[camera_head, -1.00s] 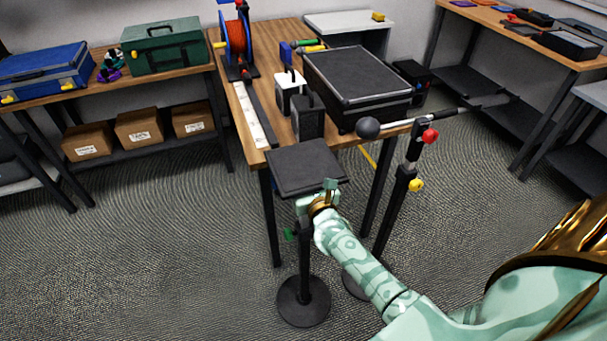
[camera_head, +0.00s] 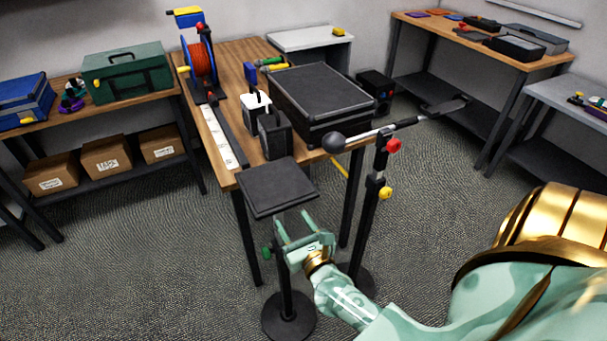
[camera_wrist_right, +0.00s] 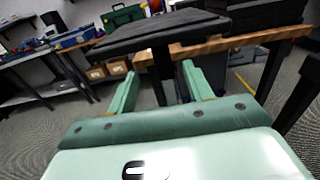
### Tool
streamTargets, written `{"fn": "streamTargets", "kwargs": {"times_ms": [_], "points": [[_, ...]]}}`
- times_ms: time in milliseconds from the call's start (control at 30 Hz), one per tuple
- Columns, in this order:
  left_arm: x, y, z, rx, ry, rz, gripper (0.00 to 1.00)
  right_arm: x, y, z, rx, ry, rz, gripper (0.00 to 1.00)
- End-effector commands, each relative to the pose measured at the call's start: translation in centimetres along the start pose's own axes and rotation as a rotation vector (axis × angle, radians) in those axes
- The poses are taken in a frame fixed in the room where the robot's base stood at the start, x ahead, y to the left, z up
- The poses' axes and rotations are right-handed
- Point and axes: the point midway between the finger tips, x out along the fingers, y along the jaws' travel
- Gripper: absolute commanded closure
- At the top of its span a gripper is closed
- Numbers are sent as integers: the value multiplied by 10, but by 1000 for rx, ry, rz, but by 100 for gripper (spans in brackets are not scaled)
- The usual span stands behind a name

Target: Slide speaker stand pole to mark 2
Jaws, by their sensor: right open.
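The speaker stand has a flat black top plate (camera_head: 277,187), a dark pole (camera_head: 286,288), a green knob (camera_head: 267,252) and a round black base (camera_head: 288,318). It stands upright in front of the wooden table. My right gripper (camera_head: 293,218) is open just below the plate, its fingers pointing toward the pole. In the right wrist view the pole (camera_wrist_right: 158,78) shows between the two spread fingers (camera_wrist_right: 160,85), under the plate (camera_wrist_right: 160,35). I cannot tell whether it is within their reach. I see no readable marks on the pole. My left gripper is not in view.
A boom stand (camera_head: 372,195) with red and yellow knobs stands close on the right, its arm over the table edge. The wooden table (camera_head: 226,182) behind holds a black case (camera_head: 318,95), a cable reel (camera_head: 200,60) and small boxes. Open carpet lies at left.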

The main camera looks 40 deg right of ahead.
Motion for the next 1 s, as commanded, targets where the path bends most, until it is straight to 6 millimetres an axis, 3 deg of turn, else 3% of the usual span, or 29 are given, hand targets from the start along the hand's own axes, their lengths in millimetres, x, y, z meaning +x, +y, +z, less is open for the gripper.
{"fn": "streamTargets", "kwargs": {"times_ms": [100,300,1000], "points": [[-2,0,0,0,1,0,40,-26,0,0,-2,2,1,49],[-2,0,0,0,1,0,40,-48,0,0,-1,0,0,49],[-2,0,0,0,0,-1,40,-51,0,-1,-61,1,2,49]]}}
